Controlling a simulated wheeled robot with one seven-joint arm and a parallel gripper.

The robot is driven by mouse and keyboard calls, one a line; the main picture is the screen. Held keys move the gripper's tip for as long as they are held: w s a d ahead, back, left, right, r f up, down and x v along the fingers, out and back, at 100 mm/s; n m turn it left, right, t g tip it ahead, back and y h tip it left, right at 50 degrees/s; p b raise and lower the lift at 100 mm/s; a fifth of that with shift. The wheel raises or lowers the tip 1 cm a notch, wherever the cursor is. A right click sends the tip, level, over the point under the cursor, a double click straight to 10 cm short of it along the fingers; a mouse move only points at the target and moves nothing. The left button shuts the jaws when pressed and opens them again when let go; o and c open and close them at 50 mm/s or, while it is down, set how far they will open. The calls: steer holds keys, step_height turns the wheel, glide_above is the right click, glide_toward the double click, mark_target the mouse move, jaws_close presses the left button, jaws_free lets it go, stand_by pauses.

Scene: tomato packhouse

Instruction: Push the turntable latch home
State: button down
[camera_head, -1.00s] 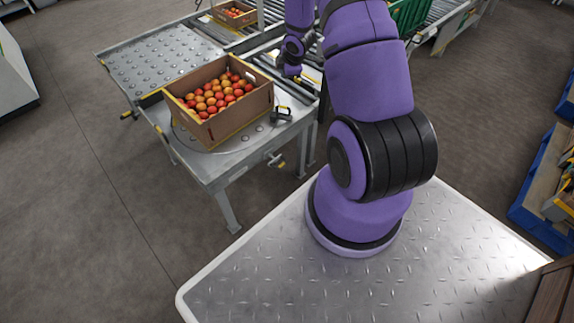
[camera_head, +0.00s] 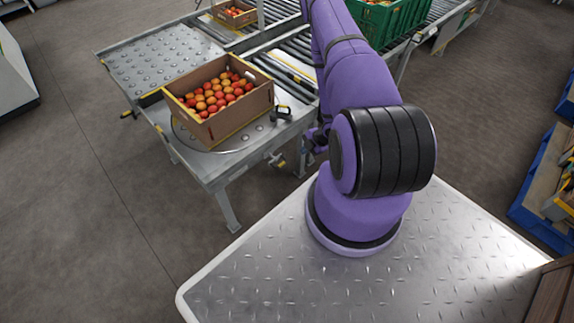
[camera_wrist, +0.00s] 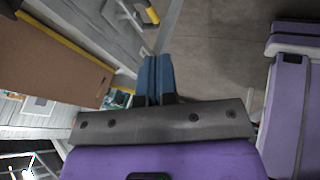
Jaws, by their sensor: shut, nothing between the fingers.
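The turntable (camera_head: 243,138) is a round metal plate set in the near corner of the conveyor table. A cardboard crate of tomatoes (camera_head: 228,122) stands on it. A small yellow-tipped latch handle (camera_head: 277,161) sticks out from the table's near right edge; a yellow-tipped handle (camera_wrist: 151,15) also shows at the top of the wrist view. Whether the latch is seated cannot be told. My gripper shows blue fingers (camera_wrist: 155,72) pressed together and empty, apart from the handle. In the head view it is low beside the table's right side, mostly hidden by my arm.
A black clamp-like fitting (camera_head: 281,114) stands on the table right of the crate. A ball-top table (camera_head: 160,62) and roller conveyors lie behind, with a green crate (camera_head: 392,22). The floor in front is clear.

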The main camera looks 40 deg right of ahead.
steer(key=shift+s+a+f+y, duration=0.15)
steer(key=shift+s+a+f, duration=0.2)
steer(key=shift+s+f, duration=0.25)
steer(key=shift+s+a+f+y, duration=0.15)
steer(key=shift+s+a+f, duration=0.2)
steer(key=shift+s+f, duration=0.25)
steer(key=shift+w, duration=0.1)
steer(key=w+a+f, duration=0.3)
steer(key=w+f, duration=0.5)
steer(key=f, duration=0.1)
steer(key=shift+a, duration=0.2)
steer(key=shift+w, duration=0.1)
steer(key=shift+w, duration=2.35)
